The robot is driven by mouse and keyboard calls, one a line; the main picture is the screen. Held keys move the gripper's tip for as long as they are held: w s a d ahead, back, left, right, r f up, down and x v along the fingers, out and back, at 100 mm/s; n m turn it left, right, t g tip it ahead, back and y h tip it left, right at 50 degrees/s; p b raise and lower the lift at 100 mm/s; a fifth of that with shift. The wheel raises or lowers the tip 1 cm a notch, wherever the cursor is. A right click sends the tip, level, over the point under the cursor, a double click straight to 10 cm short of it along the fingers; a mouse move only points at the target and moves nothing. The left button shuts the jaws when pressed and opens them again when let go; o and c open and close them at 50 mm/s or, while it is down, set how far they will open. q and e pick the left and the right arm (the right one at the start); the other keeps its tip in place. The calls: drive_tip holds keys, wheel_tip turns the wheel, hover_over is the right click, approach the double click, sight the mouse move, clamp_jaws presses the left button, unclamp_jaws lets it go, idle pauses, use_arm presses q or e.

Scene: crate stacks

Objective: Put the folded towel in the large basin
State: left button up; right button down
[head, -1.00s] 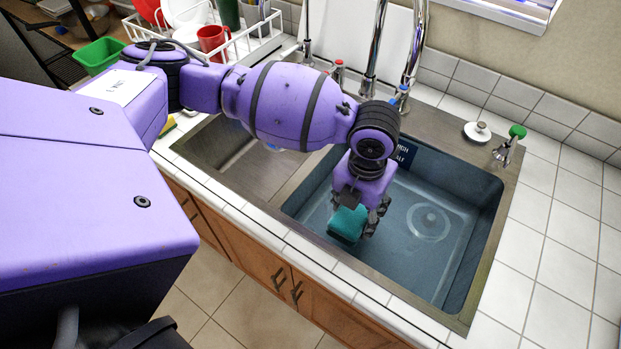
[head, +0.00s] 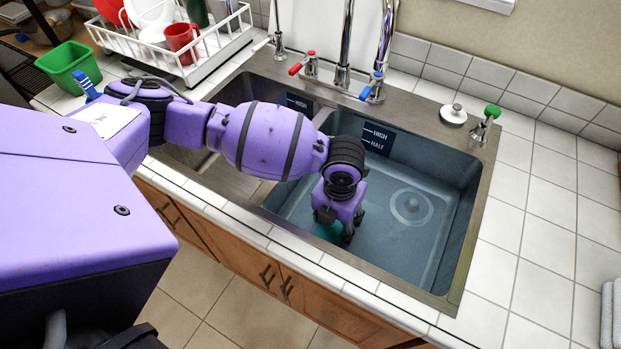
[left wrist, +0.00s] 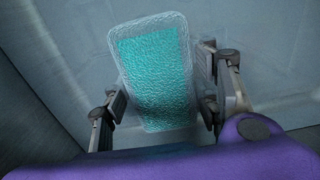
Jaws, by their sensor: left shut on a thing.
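The folded towel (head: 328,233) is teal and mostly hidden under my left gripper (head: 338,222) in the head view. In the left wrist view the towel (left wrist: 155,65) is a rounded teal block with a paler, fuzzy border. The fingers of my left gripper (left wrist: 158,104) are on its two sides, shut on it. The gripper points down inside the large basin (head: 468,215), in its near left part. I cannot tell whether the towel touches the basin floor. My right gripper is not in view.
A smaller basin is left of the large one, partly behind my arm. Taps with red (head: 296,69) and blue handles stand behind. A white dish rack (head: 205,62) and green tub (head: 70,65) are at upper left. A grey folded cloth (head: 608,318) lies at the right edge.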

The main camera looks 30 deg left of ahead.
use_arm(q)
drive_tip(key=shift+w, duration=0.1)
drive_tip(key=o, duration=1.2)
drive_tip(key=shift+f, duration=0.1)
drive_tip(key=shift+r, duration=0.3)
wheel_tip(320, 180, up, 12)
drive_tip(key=shift+f+p, duration=0.1)
drive_tip(key=shift+p, duration=0.3)
